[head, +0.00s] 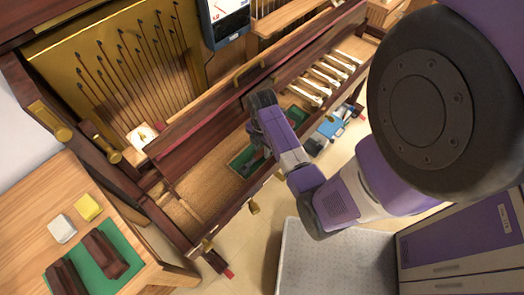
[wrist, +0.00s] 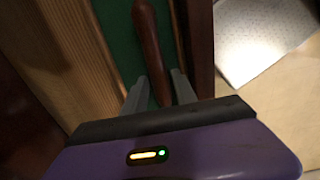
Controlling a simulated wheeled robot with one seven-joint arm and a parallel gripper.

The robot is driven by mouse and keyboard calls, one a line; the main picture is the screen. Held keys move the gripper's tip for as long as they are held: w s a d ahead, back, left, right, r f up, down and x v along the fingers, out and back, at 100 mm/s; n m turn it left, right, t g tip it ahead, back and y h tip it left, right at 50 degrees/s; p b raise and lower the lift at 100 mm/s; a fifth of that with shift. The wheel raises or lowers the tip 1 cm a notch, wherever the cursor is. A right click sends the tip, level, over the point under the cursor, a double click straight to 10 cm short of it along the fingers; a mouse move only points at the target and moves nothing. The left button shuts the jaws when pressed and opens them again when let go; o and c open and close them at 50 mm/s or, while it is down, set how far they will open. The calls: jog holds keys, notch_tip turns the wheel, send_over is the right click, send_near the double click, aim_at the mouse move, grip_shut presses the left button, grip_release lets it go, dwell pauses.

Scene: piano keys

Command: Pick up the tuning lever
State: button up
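The tuning lever's dark reddish-brown wooden handle (wrist: 149,40) lies over a green lining in the wrist view. Its lower end runs between the two grey fingers of my gripper (wrist: 159,82). The fingers stand apart, one on each side of the handle, with what look like narrow gaps. The rest of the lever is out of view or hidden. In the head view, my gripper (head: 256,138) is low over the green-lined tray (head: 239,160) on the piano's front ledge, and the lever cannot be made out clearly.
Wooden rails of the piano (head: 205,190) border the tray closely. White keys (head: 322,80) stand to the right, with a blue box (head: 328,128) beyond the ledge. A wooden table (head: 30,195) at left holds blocks on a green mat (head: 120,240). Floor below is mostly clear.

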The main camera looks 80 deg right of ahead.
jog(key=shift+f, duration=0.15)
grip_shut()
